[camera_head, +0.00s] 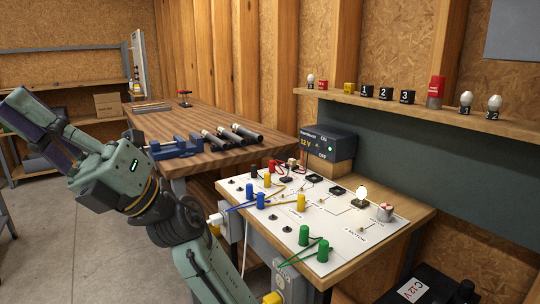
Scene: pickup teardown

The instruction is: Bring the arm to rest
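My green-grey arm rises from the bottom of the head view and folds up to the left, in front of the bench. Its dark rings and a lit status light face the camera. I cannot make out gripper fingers on any part of the arm in view, so whether the gripper holds anything is hidden. The visible links are apart from the white circuit board (287,228) in the picture, though the lowest one passes close to the board's front left side.
Blue, yellow, red and green plugs with wires stand on the board; a bulb (361,193) glows there. A 12 V supply (328,144) stands behind. A wooden workbench (240,117) holds a blue vise (180,147) and dark cylinders. A wall shelf (430,116) carries bulbs and numbered blocks. Floor at left is clear.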

